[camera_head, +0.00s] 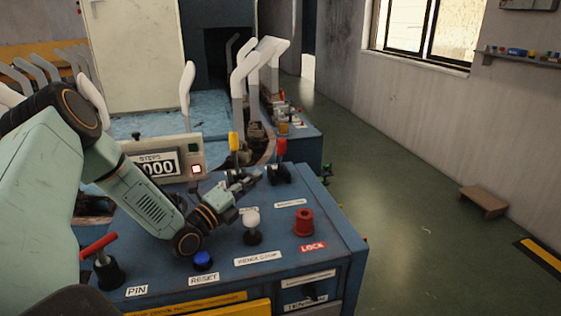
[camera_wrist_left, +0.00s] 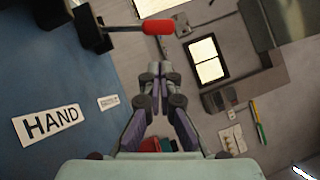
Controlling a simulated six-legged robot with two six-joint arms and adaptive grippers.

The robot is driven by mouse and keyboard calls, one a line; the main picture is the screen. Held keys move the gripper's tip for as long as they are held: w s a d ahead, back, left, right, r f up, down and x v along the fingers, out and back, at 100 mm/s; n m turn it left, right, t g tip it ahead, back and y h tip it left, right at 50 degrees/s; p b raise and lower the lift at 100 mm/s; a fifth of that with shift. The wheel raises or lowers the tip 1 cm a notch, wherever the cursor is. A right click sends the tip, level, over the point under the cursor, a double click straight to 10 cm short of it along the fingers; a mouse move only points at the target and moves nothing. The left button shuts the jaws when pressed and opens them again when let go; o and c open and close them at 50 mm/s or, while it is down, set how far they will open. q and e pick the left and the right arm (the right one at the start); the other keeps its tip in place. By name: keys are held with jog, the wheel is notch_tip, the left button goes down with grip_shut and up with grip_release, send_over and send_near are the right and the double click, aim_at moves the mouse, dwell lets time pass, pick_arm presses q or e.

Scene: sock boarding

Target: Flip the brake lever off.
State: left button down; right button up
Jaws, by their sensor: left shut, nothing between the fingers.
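A lever with a red grip (camera_head: 281,150) stands on a black base at the back of the blue console; it may be the brake lever, but its label is too small to read. In the left wrist view, a red-gripped lever (camera_wrist_left: 160,27) lies just beyond my left gripper (camera_wrist_left: 155,70). My left gripper (camera_head: 254,176) is shut and empty above the console, just in front of and left of the lever's base. A small gap shows between the fingertips and the red grip in the wrist view. My right gripper is in neither view.
A yellow-gripped lever (camera_head: 234,142) stands left of the red one. The console also bears a white knob (camera_head: 251,219), a red lock knob (camera_head: 303,222), a blue reset button (camera_head: 203,260) and a red pin lever (camera_head: 99,244). White sock forms (camera_head: 265,60) rise behind.

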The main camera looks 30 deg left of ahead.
pick_arm(q)
jog(key=shift+a+f, duration=0.15)
jog(key=shift+a, duration=0.1)
jog(key=shift+w, duration=0.2)
jog(key=b, duration=0.4)
send_near(280, 157)
jog(key=w+d+r, duration=0.3)
jog(key=w+r, duration=0.1)
jog(key=shift+w+d, duration=0.1)
jog(key=shift+w, duration=0.55)
jog(key=shift+r, duration=0.1)
